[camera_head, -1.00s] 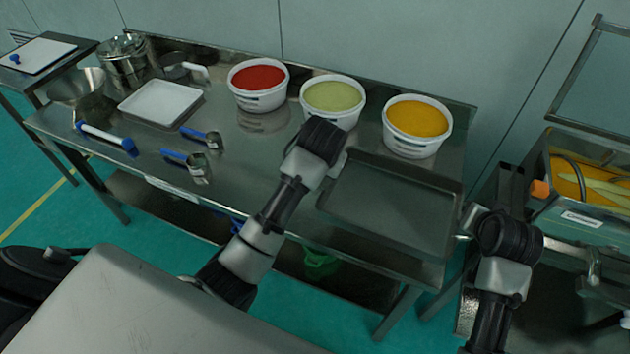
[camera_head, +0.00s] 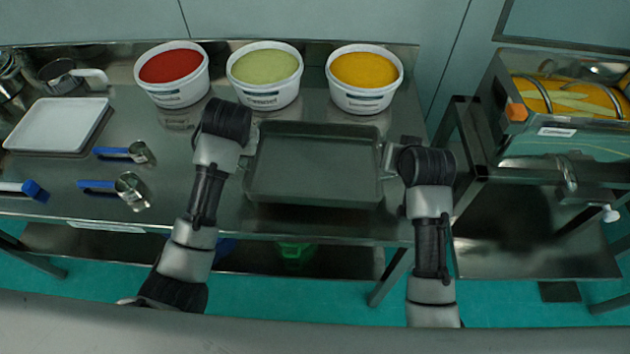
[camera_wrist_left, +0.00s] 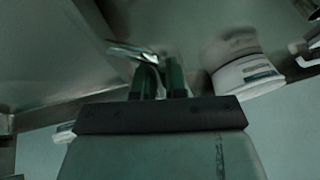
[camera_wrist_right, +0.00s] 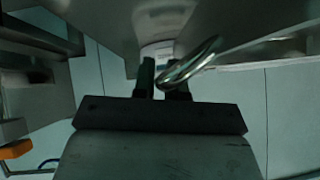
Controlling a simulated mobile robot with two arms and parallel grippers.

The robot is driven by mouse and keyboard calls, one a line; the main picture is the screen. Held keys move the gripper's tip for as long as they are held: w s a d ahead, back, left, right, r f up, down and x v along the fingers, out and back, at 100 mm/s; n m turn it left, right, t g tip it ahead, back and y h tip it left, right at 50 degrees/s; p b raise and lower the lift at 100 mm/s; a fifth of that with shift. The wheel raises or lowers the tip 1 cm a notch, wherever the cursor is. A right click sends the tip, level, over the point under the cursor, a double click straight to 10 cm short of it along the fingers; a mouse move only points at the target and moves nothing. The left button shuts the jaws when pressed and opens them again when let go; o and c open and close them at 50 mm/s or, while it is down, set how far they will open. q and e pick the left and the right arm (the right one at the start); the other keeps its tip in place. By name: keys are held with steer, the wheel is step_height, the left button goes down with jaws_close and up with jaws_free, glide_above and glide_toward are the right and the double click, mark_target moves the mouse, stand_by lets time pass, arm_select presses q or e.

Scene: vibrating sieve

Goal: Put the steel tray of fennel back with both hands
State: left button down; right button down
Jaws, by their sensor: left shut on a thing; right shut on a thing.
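The steel tray (camera_head: 315,197) is a dark grey, shallow rectangular pan at the right end of the steel table, in front of the tubs. Its inside looks plain and dark, and I cannot make out any fennel in it. My left gripper (camera_head: 243,150) is shut on the handle at its left end. That handle shows blurred at the fingers in the left wrist view (camera_wrist_left: 128,50). My right gripper (camera_head: 392,157) is shut on the right handle, a shiny metal loop in the right wrist view (camera_wrist_right: 190,64). I cannot tell whether the tray touches the table.
White tubs of red (camera_head: 172,75), pale green (camera_head: 265,75) and yellow (camera_head: 364,78) contents stand behind the tray. Blue-handled scoops (camera_head: 120,187) and a white tray (camera_head: 56,126) lie to the left. A machine with a yellow-filled bin (camera_head: 565,140) stands at right, beyond a gap.

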arm_select(q)
steer(key=shift+a+f, duration=0.15)
arm_select(e)
steer(key=shift+d+f, duration=0.1)
steer(key=shift+f, duration=0.05)
